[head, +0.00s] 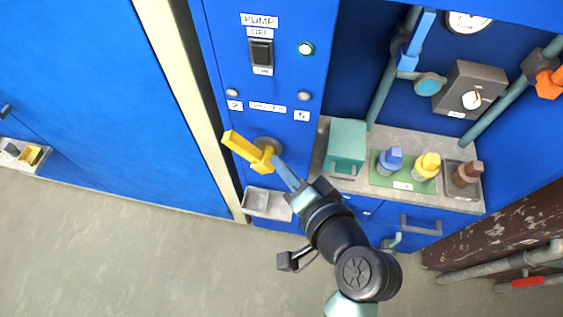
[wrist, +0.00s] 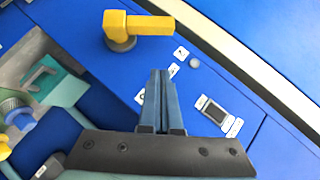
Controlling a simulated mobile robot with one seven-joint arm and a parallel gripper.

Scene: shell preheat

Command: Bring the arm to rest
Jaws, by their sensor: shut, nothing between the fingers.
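My gripper (head: 289,172) is shut and empty. In the head view its blue-grey fingers point up and left, close to the yellow selector handle (head: 242,147) on the blue panel. In the wrist view the two fingers of my gripper (wrist: 160,76) lie side by side, and the yellow handle (wrist: 150,25) is beyond their tips, apart from them in that picture. Whether they touch the handle cannot be told from the head view. My arm reaches up from the bottom right of the head view.
A grey tray (head: 267,204) sits below the handle. A teal box (head: 346,146) and a green mat (head: 396,187) with blue and yellow knobbed pieces stand on the shelf to the right. The pump switch (head: 261,52) is above. The floor (head: 130,260) at left is clear.

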